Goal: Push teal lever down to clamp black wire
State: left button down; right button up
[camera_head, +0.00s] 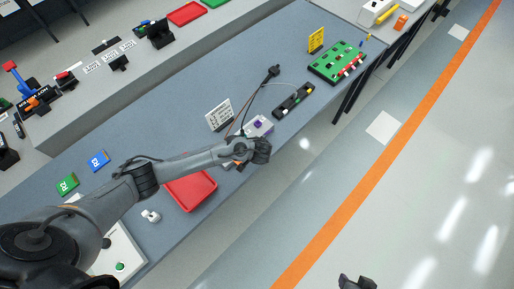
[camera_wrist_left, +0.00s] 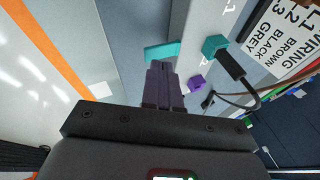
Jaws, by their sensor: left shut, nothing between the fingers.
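My left gripper (camera_wrist_left: 163,68) is shut and empty in the left wrist view. Its tips are close to a flat teal lever (camera_wrist_left: 162,51) and overlap it in the picture; I cannot tell whether they touch. A second teal lever (camera_wrist_left: 214,46) stands to the right, with a black wire end (camera_wrist_left: 231,66) beside it. A purple lever (camera_wrist_left: 196,83) is nearer the fingers. In the head view, my left gripper (camera_head: 261,150) is just below the white terminal block (camera_head: 257,126), and the teal levers are hidden or too small to tell. A dark part, apparently my right gripper (camera_head: 357,283), shows at the bottom edge.
A wiring sign (camera_head: 219,115) stands by the block; it also shows in the left wrist view (camera_wrist_left: 288,42). A dark cable end (camera_head: 271,73) stands behind the block. A red tray (camera_head: 190,190) lies under my arm. A black strip (camera_head: 293,101) and green board (camera_head: 338,63) lie further right.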

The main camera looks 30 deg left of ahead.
pick_arm(q)
jog(key=shift+a, duration=0.15)
jog(key=shift+w+a, duration=0.15)
jog(key=shift+a, duration=0.5)
jog(key=shift+d+r+p, duration=0.15)
jog(key=shift+r+p, duration=0.15)
jog(key=shift+p, duration=0.2)
jog(key=s+d+r+p, duration=0.4)
jog(key=r+p, duration=0.2)
jog(key=p, duration=0.1)
jog(key=shift+s+d+r, duration=0.2)
jog(key=shift+d+r, duration=0.15)
jog(key=shift+d, duration=0.05)
